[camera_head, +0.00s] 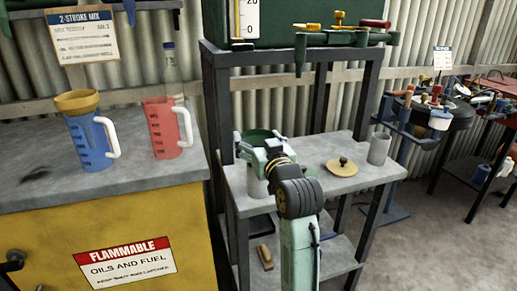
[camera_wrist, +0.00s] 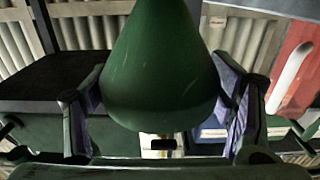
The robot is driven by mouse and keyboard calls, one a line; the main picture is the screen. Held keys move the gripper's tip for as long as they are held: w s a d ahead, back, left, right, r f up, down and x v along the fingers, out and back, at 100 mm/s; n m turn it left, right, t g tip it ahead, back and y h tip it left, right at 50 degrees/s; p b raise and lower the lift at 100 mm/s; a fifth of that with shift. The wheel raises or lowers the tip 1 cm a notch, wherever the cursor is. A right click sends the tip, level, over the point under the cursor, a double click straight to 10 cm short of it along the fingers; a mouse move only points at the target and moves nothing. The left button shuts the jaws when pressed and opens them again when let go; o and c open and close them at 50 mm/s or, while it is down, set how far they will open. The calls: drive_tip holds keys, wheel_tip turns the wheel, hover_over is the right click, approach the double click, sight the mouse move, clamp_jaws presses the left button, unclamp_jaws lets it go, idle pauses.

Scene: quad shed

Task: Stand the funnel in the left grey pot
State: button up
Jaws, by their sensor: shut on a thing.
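A green funnel (camera_head: 257,134) is at the end of my arm above the shelf stand. In the wrist view the green funnel (camera_wrist: 165,65) fills the space between the two fingers of my gripper (camera_wrist: 165,105). My gripper (camera_head: 260,148) is shut on it. The left grey pot (camera_head: 256,186) shows just below the gripper, partly hidden by my arm. The funnel is over or at the pot's mouth; its spout is hidden, so I cannot tell whether it is inside. A second grey pot (camera_head: 379,149) stands at the right on the same top.
On the yellow cabinet (camera_head: 130,245) at left stand a blue jug (camera_head: 91,145) with a yellow funnel (camera_head: 77,101) and a red jug (camera_head: 162,130).

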drive_tip(key=shift+f, duration=1.1)
drive_tip(key=shift+f, duration=0.25)
drive_tip(key=o, duration=1.1)
drive_tip(key=shift+o, duration=0.2)
